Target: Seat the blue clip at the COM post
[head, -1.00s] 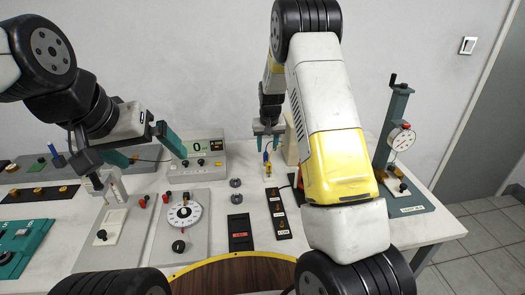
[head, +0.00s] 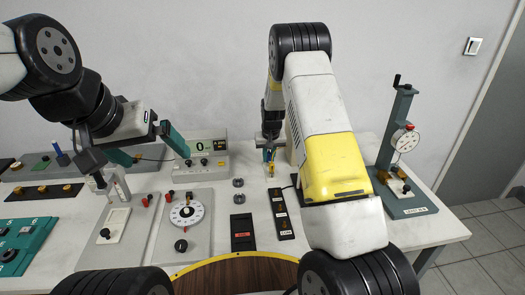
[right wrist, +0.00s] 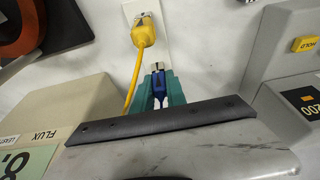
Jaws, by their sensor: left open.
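The blue clip (right wrist: 159,84) is between the teal fingers of my right gripper (right wrist: 160,90), which look closed on its sides. Its metal tip points toward a yellow clip (right wrist: 144,30) on a white plate (right wrist: 161,44). In the head view the right gripper (head: 269,154) is low over this plate at the back of the table, and the blue clip is mostly hidden by the fingers. My left gripper (head: 146,157) is open and empty, above the left part of the table. I cannot make out which post is COM.
A yellow cable (right wrist: 133,80) runs beside the right gripper. A grey meter with a display (head: 200,160) stands to its left, and a black terminal strip (head: 282,213) lies in front. A gauge stand (head: 397,150) stands at the right.

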